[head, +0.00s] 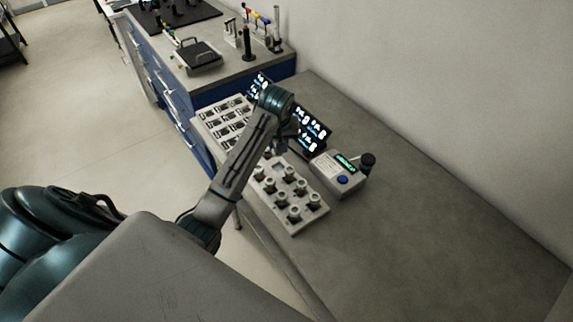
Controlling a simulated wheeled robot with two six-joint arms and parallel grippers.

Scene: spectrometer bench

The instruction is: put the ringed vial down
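I cannot make out a ring on any vial at this size. My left arm reaches over the rack from the left, and its wrist covers the rack's far end. My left gripper (284,143) is beyond the wrist, between the rack and the dark screens. Its fingers are mostly hidden, so I cannot see whether they are open or whether they hold a vial. My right gripper is not in view.
A grey instrument (338,173) with a green display and a blue button stands right of the rack. Dark picture panels (313,130) stand behind the wrist. A second pale tray (222,122) lies left of the wrist. The bench's right side is clear.

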